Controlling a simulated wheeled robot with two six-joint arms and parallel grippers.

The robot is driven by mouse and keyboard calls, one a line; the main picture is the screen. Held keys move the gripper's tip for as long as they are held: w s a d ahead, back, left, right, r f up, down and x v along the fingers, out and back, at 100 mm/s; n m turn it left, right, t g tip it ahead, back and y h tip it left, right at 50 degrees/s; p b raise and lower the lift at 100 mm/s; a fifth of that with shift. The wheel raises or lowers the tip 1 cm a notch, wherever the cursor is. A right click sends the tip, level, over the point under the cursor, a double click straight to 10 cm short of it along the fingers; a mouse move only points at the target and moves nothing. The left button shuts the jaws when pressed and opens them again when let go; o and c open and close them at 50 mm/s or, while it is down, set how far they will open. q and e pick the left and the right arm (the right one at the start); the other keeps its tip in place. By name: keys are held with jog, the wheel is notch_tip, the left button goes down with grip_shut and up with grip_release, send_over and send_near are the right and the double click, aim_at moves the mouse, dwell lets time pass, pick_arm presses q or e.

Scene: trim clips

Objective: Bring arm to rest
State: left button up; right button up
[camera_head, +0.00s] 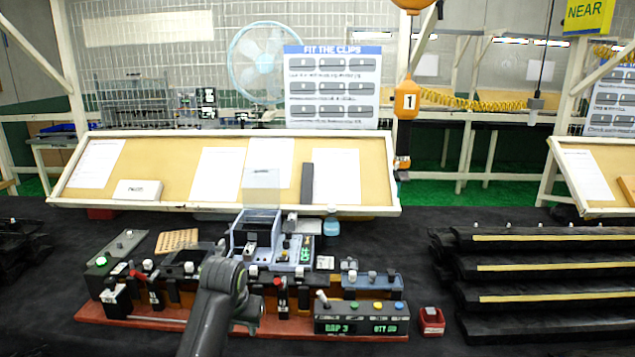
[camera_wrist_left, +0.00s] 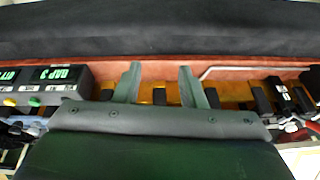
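My left arm reaches up from the bottom of the head view, and my left gripper (camera_head: 245,305) is low over the front of the red base board (camera_head: 150,318). Its fingers are partly hidden there by the arm. In the left wrist view, the two fingers of the left gripper (camera_wrist_left: 160,85) stand apart with nothing between them. Beyond them are a row of dark and orange-brown blocks and the red board (camera_wrist_left: 230,75). I cannot tell whether the fingers touch anything. My right gripper is not in view.
A blue-grey station (camera_head: 258,232) stands behind the arm. Dark stepped racks (camera_head: 545,285) fill the right. Black tabletop is clear at the left front.

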pick_arm(q)
jog(key=s+a+f+n, duration=0.1)
jog(key=s+a+f, duration=0.3)
jog(key=s+f, duration=0.4)
jog(key=s+a+f, duration=0.5)
jog(key=s, duration=0.5)
jog(key=s+a+y, duration=0.1)
jog(key=s+a, duration=0.1)
jog(key=s, duration=0.9)
jog(key=s+a+y, duration=0.1)
jog(key=s+a, duration=0.1)
jog(key=s, duration=1)
notch_tip(320, 180, down, 26)
jog(key=a+g, duration=0.1)
jog(key=a, duration=0.1)
jog(key=s+d+f+g+h+b, duration=0.1)
jog(key=s+f, duration=1.4)
jog(key=shift+d+f+n+g, duration=0.25)
jog(key=shift+d+n+g, duration=0.05)
jog(key=shift+n, duration=0.1)
